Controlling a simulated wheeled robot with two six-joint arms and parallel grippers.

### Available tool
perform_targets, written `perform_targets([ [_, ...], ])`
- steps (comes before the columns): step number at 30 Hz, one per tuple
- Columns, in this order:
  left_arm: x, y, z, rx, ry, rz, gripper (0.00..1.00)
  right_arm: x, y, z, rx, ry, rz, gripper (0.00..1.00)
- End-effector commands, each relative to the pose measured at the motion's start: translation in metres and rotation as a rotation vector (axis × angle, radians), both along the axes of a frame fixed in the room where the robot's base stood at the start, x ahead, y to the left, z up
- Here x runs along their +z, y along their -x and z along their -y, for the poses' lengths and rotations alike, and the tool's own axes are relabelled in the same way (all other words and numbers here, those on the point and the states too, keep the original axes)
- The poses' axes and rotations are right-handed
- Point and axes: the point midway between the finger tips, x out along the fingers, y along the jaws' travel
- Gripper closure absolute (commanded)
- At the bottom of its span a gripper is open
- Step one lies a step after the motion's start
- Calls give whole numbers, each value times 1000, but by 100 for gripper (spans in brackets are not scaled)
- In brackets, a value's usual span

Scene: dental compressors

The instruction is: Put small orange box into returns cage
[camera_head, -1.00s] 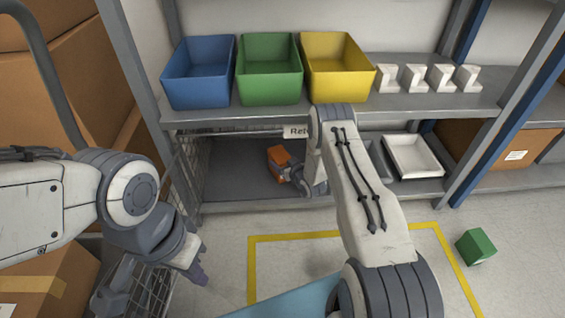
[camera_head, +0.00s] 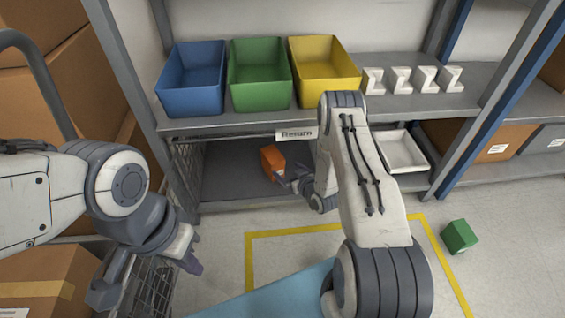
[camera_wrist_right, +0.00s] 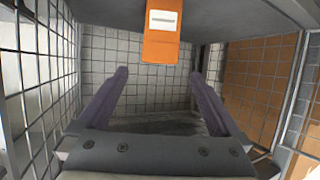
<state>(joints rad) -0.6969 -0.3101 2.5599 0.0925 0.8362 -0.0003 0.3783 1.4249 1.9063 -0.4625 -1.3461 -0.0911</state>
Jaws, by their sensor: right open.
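The small orange box (camera_head: 272,162) is inside the returns cage, on the lower level under the "Return" label (camera_head: 296,134). In the right wrist view the box (camera_wrist_right: 160,35) is at the top centre, cut by the frame edge. My right gripper (camera_head: 283,178) reaches into the cage beside the box. In the wrist view its jaws (camera_wrist_right: 158,80) are open with nothing between them, and the box shows outside the gap. The cage (camera_head: 225,180) has mesh side walls and a grey floor. My left gripper (camera_head: 192,268) hangs low at the left, outside the cage; its opening is unclear.
Blue (camera_head: 190,95), green (camera_head: 260,90) and yellow (camera_head: 325,90) bins stand on the shelf above, beside several white blocks (camera_head: 412,80). A white tray (camera_head: 402,155) sits right of the cage. A green cube (camera_head: 459,236) lies on the floor. Cardboard boxes (camera_head: 50,280) stand left.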

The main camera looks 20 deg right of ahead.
Motion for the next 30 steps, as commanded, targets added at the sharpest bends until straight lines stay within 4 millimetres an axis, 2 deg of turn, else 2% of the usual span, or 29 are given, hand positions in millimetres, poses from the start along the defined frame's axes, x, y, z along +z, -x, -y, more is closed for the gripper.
perform_targets([
  [4,4,0,0,0,0,0,100,9,3,-4,12,9,-12,0],
  [8,4,0,0,0,0,0,100,34,-14,-27,61,50,-83,0],
  [12,4,0,0,0,0,0,100,83,-26,-76,133,122,-226,0],
  [14,3,0,0,0,0,0,100,105,-21,-100,159,151,-294,0],
  [17,3,0,0,0,0,0,100,140,-4,-134,194,188,-395,0],
  [20,3,0,0,0,0,0,100,174,25,-167,227,219,-490,0],
  [23,3,0,0,0,0,0,100,210,69,-198,266,246,-590,0],
  [26,3,0,0,0,0,0,100,243,127,-223,309,269,-698,0],
  [27,3,0,0,0,0,0,100,255,153,-230,330,277,-742,0],
  [29,3,0,0,0,0,0,100,270,193,-238,361,289,-808,0],
  [30,3,0,0,0,0,0,100,280,219,-240,384,298,-850,0],
])
